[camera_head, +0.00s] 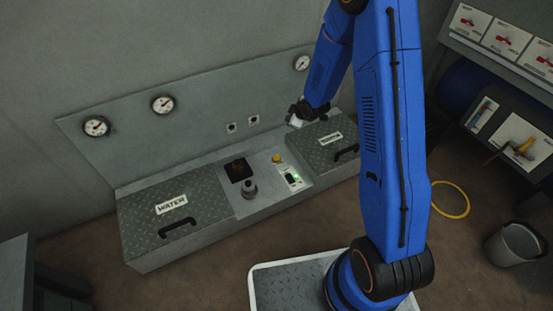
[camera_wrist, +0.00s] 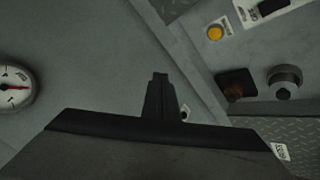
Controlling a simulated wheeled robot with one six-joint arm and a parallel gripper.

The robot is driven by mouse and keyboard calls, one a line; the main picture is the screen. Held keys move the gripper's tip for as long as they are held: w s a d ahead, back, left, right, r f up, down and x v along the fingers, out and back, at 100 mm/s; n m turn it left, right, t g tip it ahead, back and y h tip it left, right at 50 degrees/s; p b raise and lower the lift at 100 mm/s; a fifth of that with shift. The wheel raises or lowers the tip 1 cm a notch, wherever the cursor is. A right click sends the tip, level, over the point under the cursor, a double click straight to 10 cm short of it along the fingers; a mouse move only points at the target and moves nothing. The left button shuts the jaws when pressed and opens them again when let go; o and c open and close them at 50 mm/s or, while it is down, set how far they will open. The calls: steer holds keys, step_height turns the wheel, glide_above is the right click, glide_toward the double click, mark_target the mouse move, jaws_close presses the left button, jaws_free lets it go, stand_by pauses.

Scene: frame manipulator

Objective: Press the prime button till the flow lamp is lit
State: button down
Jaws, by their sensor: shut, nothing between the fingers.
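A yellow button (camera_head: 277,158) sits on the grey console between two lids; it also shows in the wrist view (camera_wrist: 215,33). No readable label marks it as the prime button. I cannot tell which of these is the flow lamp. My gripper (camera_head: 295,121) is above the back of the console, behind and right of the yellow button, apart from it. In the wrist view its fingers (camera_wrist: 160,76) are shut and empty.
The left lid (camera_head: 205,190) is marked WATER; the right lid (camera_head: 325,140) has a black handle. Gauges (camera_head: 163,104) and small square fittings (camera_head: 231,127) are on the back panel. A shelf with red-handled boxes (camera_head: 505,38), a yellow ring (camera_head: 450,213) and a bucket (camera_head: 515,247) stand right.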

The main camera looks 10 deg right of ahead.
mark_target(278, 159)
steer(key=a+f+n+y, duration=0.1)
steer(key=a+f, duration=0.1)
steer(key=f, duration=0.5)
steer(key=a+f+n+y, duration=0.1)
steer(key=a+f, duration=0.2)
steer(key=f, duration=0.5)
steer(key=shift+w+f+n, duration=0.25)
steer(key=shift+n, duration=0.15)
steer(key=shift+f, duration=4.4)
steer(key=shift+f, duration=0.15)
steer(key=shift+f, duration=0.25)
steer(key=shift+f, duration=0.4)
steer(key=shift+r, duration=0.85)
